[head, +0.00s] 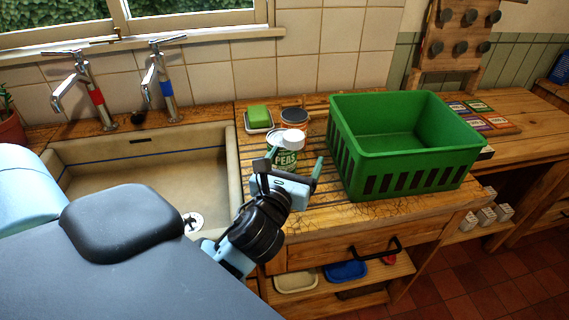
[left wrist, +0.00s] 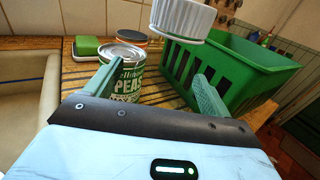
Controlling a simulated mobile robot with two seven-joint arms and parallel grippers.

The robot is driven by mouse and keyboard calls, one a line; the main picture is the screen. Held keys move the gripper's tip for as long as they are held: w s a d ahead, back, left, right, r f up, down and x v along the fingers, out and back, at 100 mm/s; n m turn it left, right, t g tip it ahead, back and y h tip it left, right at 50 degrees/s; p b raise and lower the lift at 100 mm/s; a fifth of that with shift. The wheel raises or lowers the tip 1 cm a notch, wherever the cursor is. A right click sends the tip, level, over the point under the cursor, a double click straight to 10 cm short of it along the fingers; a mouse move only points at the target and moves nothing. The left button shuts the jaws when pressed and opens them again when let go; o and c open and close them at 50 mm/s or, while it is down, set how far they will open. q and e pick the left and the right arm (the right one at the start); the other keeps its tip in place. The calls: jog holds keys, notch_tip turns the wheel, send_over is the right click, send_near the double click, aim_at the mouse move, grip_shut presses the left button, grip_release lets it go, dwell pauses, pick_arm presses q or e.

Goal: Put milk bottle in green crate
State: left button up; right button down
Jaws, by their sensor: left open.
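My left gripper (head: 294,165) is open at the counter's front, with a finger on either side in the left wrist view (left wrist: 156,88). A white ribbed, cap-like piece (left wrist: 183,18) shows high beyond the fingers; it also shows in the head view (head: 295,137). I can make out no bottle body below it, so I cannot tell if it belongs to the milk bottle. A green peas can (head: 287,159) stands just behind the gripper; the left finger partly covers it in the left wrist view (left wrist: 128,82). The green crate (head: 402,170) stands to the right, looking empty. My right gripper is not in view.
A green sponge on a white dish (head: 258,128) and an orange, dark-lidded tin (head: 295,115) stand behind the can. The sink (head: 140,180) lies left, with two taps. Colored cards (head: 485,117) lie beyond the crate. Bare counter shows in front of the crate.

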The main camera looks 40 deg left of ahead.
pick_arm(q)
jog(key=v, duration=1.1)
jog(key=shift+s+p, duration=0.3)
jog(key=shift+p, duration=0.05)
jog(key=shift+d, duration=0.1)
